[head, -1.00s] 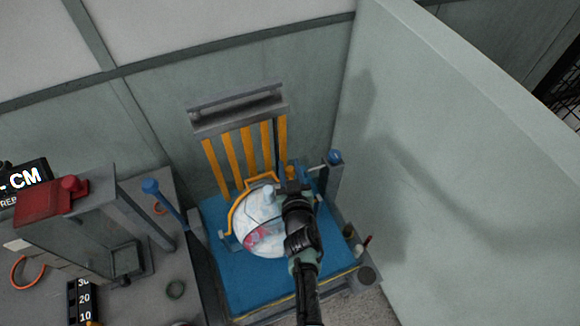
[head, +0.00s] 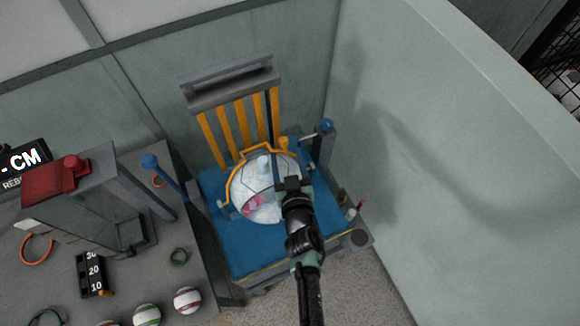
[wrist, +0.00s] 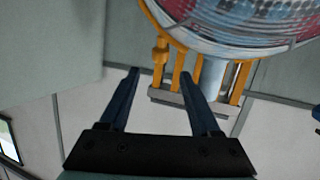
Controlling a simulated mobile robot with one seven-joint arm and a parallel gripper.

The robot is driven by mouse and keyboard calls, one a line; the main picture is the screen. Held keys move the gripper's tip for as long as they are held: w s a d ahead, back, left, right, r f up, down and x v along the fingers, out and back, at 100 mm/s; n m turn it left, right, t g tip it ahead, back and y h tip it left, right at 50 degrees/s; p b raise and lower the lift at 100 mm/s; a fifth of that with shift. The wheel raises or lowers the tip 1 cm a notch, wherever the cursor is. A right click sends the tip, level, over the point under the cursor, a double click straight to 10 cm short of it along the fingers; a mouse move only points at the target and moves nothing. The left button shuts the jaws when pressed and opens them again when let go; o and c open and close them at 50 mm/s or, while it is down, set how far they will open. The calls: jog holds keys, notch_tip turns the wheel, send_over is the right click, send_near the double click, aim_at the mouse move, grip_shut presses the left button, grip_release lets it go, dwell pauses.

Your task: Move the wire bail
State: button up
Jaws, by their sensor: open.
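The wire bail is an orange hoop (head: 231,172) arching over a large clear-and-white ball (head: 244,190) on the blue platform. A small orange knob (head: 282,143) shows near the hoop's upper right. In the wrist view the bail (wrist: 151,22) runs along the ball's edge (wrist: 250,22), and the knob (wrist: 160,52) appears just beyond and between my fingertips. My gripper (head: 290,165) is open and empty at the right side of the ball, partly covering it. In the wrist view my gripper's two dark fingers (wrist: 160,76) stand apart. I cannot tell whether they touch anything.
Yellow slats under a grey bar (head: 231,84) stand behind the ball. Blue-knobbed posts (head: 326,126) flank the platform (head: 238,250). A wall rises close on the right. The left bench holds a red-topped device (head: 58,182), rings and striped balls (head: 187,300).

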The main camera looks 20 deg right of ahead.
aim_at(284, 144)
jog(key=v, duration=0.5)
jog(key=shift+d+m, duration=0.2)
jog(key=shift+m, duration=0.2)
jog(key=c, duration=0.4)
jog(key=m+b, duration=0.1)
jog(key=m, duration=0.1)
jog(key=s+d+m+h+b, duration=0.1)
jog(key=m, duration=0.2)
jog(key=s+d+m+b, duration=0.1)
jog(key=m, duration=0.1)
jog(key=shift+s+r+m+g+h, duration=0.15)
jog(key=shift+r+m+g+h, duration=0.2)
jog(key=shift+m+g+h, duration=0.05)
grip_shut()
jog(key=s+a+r+m+y+b, duration=0.2)
jog(key=a+m+b, duration=0.1)
jog(key=m, duration=0.6)
jog(key=shift+g, duration=0.3)
jog(key=x, duration=0.6)
jog(key=p+x, duration=0.1)
jog(key=x, duration=0.6)
jog(key=shift+w+a+f+p, duration=0.15)
jog(key=shift+w+a+p, duration=0.05)
jog(key=shift+w+p, duration=0.1)
